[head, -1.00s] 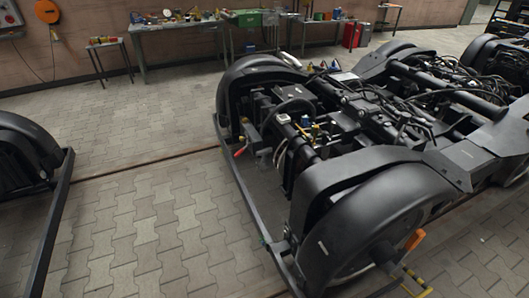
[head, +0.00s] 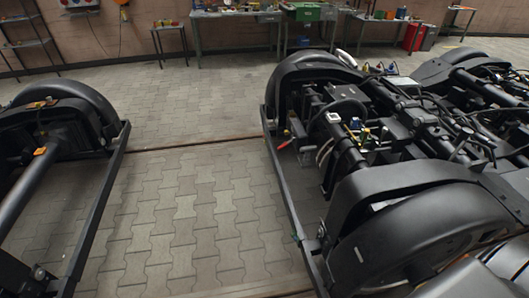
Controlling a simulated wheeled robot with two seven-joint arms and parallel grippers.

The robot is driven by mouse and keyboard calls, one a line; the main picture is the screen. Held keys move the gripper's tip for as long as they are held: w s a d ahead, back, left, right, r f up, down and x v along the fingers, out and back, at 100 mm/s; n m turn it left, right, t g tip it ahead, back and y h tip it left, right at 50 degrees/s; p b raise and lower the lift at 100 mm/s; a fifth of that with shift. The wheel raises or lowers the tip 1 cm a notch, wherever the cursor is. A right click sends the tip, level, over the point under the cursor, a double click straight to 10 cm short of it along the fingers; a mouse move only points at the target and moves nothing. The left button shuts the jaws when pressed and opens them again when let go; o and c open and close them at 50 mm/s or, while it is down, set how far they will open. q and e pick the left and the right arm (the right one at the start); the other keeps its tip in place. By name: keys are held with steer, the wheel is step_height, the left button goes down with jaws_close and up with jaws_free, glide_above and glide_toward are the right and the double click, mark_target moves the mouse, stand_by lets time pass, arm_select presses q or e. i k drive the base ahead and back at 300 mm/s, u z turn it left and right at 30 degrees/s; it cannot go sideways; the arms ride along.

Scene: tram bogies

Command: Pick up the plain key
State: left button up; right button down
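I cannot make out a plain key anywhere in the head view. Neither of my grippers shows in it. A large black bogie (head: 422,200) fills the right side, with wheel covers, cables and small fittings on it. A small red-tipped part (head: 284,144) sticks out at its near left side. Part of a second black bogie (head: 62,125) stands at the left, with small orange pieces on top.
Paved floor (head: 190,205) lies clear between the two bogies, crossed by a dark rail line (head: 195,145). Workbenches (head: 235,14) with tools, a green box (head: 304,11) and red bins (head: 414,36) stand along the back wall. A shelf rack (head: 28,40) is at far left.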

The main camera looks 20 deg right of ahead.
mark_target(307, 150)
steer(key=u, duration=0.15)
steer(key=i, duration=2.85)
steer(key=z, duration=3.2)
